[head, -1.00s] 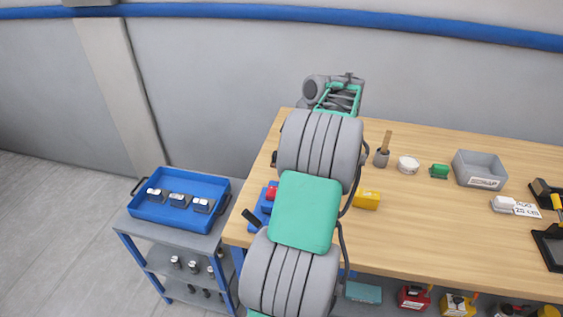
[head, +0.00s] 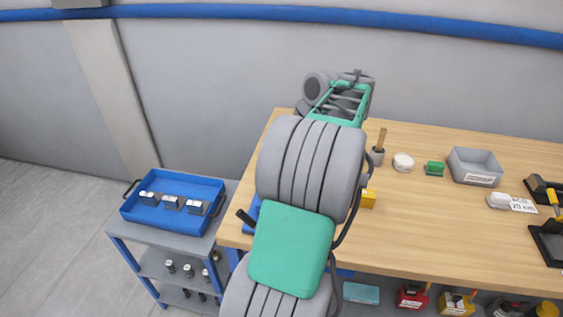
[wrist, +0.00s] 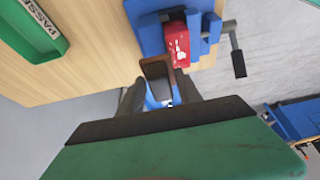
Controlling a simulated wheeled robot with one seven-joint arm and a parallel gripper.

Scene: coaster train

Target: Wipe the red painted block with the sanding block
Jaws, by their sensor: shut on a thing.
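The red painted block (wrist: 177,45) is held in a blue vise (wrist: 149,35) with a dark handle, at the top of the wrist view. Its red face has pale marks. In the head view my arm hides the block, and only a blue edge of the vise (head: 252,213) shows. My gripper (wrist: 158,86) is shut on a small brown piece, apparently the sanding block (wrist: 155,68). The sanding block's far end is right by the near end of the red block; I cannot tell whether they touch. The head view does not show my gripper.
A green tray marked PASSED (wrist: 38,28) lies left of the vise. A yellow block (head: 368,199) is on the bench right of my arm. A grey bin (head: 475,168) stands farther right. A cart with a blue tray (head: 172,200) stands left of the bench.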

